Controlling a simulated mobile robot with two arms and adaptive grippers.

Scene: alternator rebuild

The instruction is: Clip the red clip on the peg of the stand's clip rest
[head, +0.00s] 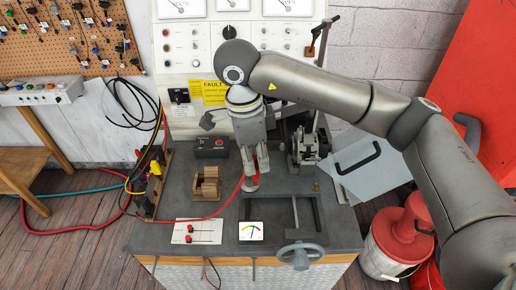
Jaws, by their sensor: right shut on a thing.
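My right gripper (251,180) points down over the middle of the bench, with its arm coming in from the right. It is shut on the red clip (247,187), which is mostly hidden by the fingers. A red lead runs from it down and left across the bench top. At the bench's left edge stands a dark rack (151,185) with a yellow clip (156,168) on it; it looks like the clip rest. I cannot make out a bare peg there. My left gripper is not in view.
A wooden block holder (206,185) stands between the gripper and the rack. The alternator (306,148) is right of the gripper.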

